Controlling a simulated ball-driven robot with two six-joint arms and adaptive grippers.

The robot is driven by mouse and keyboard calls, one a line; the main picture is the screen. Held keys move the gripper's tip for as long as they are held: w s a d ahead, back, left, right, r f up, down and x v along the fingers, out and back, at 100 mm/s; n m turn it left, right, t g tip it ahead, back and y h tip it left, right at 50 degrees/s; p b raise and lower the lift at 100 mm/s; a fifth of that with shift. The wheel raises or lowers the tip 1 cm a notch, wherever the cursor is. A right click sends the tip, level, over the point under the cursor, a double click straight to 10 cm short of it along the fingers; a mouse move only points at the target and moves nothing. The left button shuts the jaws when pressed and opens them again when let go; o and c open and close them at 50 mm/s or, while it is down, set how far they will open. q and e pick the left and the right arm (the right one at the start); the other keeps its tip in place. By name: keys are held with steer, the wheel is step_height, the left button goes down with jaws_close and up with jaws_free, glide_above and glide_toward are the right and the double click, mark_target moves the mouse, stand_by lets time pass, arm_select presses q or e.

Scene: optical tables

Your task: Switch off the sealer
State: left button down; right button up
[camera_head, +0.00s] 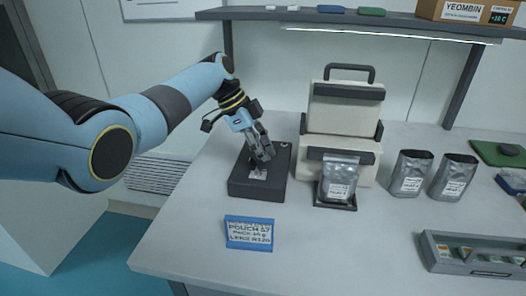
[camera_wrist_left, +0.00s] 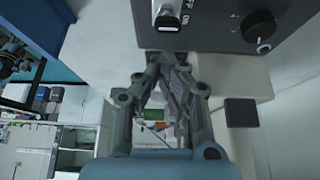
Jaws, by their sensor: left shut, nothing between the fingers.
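The sealer (camera_head: 340,110) is a cream machine with dark bars and a top handle, standing on the table. Its dark control box (camera_head: 268,186) sits to its left. In the left wrist view the dark panel (camera_wrist_left: 215,32) carries a switch (camera_wrist_left: 166,22) beside OFF and ON lettering, and a round black knob (camera_wrist_left: 258,26). I cannot tell which way the switch is set. My left gripper (camera_head: 264,156) is shut and empty, pointing down over the control box. Its closed fingertips (camera_wrist_left: 170,60) show just beyond the panel edge near the switch. My right gripper is not in view.
A silver pouch (camera_head: 340,180) stands at the sealer's front. Two more pouches (camera_head: 410,174) (camera_head: 453,178) stand to the right. A blue-framed label card (camera_head: 249,233) lies in front of the control box. A grey tray (camera_head: 478,266) is at front right. A shelf (camera_head: 350,18) runs above.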

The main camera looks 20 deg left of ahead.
arm_select(q)
steer(key=shift+r, duration=0.45)
steer(key=shift+f, duration=0.1)
steer(key=shift+d, duration=0.1)
steer(key=shift+d+r+p, duration=0.3)
steer(key=shift+p, duration=0.15)
steer(key=d+r+p, duration=0.2)
steer(key=d, duration=0.1)
step_height(320, 180, up, 5)
steer(key=b, duration=0.2)
glide_above(249, 161)
steer(key=shift+a+r, duration=0.3)
steer(key=shift+r, duration=0.2)
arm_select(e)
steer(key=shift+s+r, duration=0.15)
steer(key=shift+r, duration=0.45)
arm_select(q)
steer(key=shift+f, duration=0.1)
